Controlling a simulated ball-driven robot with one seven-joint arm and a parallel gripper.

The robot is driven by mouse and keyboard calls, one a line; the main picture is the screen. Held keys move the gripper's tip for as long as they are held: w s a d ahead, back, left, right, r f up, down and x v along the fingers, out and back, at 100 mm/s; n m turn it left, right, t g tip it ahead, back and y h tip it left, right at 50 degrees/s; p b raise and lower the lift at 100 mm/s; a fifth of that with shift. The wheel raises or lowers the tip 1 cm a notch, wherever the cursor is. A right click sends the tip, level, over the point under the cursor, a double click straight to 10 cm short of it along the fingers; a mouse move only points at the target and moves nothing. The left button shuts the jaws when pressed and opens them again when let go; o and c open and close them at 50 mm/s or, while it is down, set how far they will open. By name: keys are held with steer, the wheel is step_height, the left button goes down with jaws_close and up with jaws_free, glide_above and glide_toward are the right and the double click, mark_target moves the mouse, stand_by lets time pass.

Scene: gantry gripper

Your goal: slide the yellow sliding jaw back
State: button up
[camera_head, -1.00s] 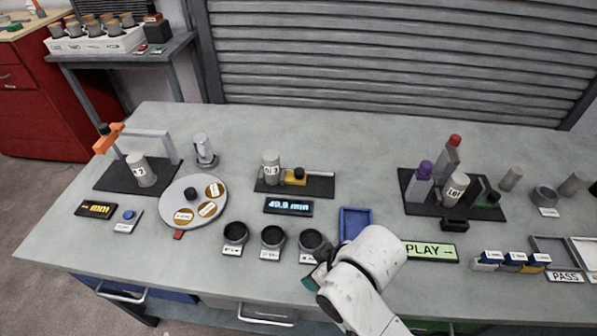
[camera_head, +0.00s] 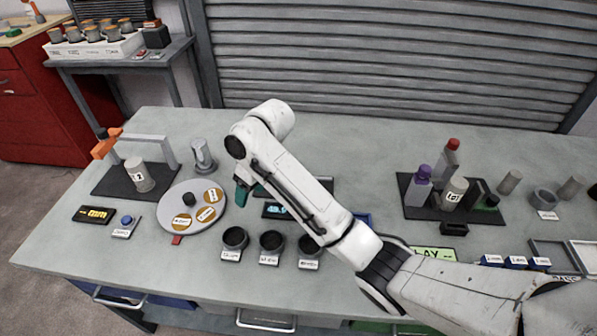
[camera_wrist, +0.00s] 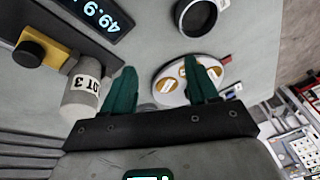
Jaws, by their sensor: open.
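The yellow sliding jaw (camera_wrist: 45,45) shows in the wrist view at the upper left, on a dark base plate, with a round black knob (camera_wrist: 28,54) on it. A grey cylinder (camera_wrist: 85,90) with a LOT 3 label stands beside the jaw. My gripper (camera_wrist: 160,75) is open and empty, its two green fingers apart. The cylinder is just left of the left finger in that view; I cannot tell whether they touch. In the head view my gripper (camera_head: 243,191) is over the table, and my arm hides the jaw and the cylinder.
A lit display (camera_wrist: 100,12) reading 49.9 lies near the jaw's plate. A round turntable (camera_head: 178,216) with labelled discs is left of my gripper. Several dark cups (camera_head: 235,238) stand in front. The back of the table (camera_head: 360,140) is clear.

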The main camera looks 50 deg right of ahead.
steer(key=d+r+m+g+h, duration=0.1)
steer(key=d+r+g+h, duration=0.2)
steer(key=d, duration=1.3)
steer(key=shift+y, duration=0.4)
steer(key=f, duration=0.8)
steer(key=shift+d+f, duration=0.2)
steer(key=shift+f, duration=0.2)
jaws_close()
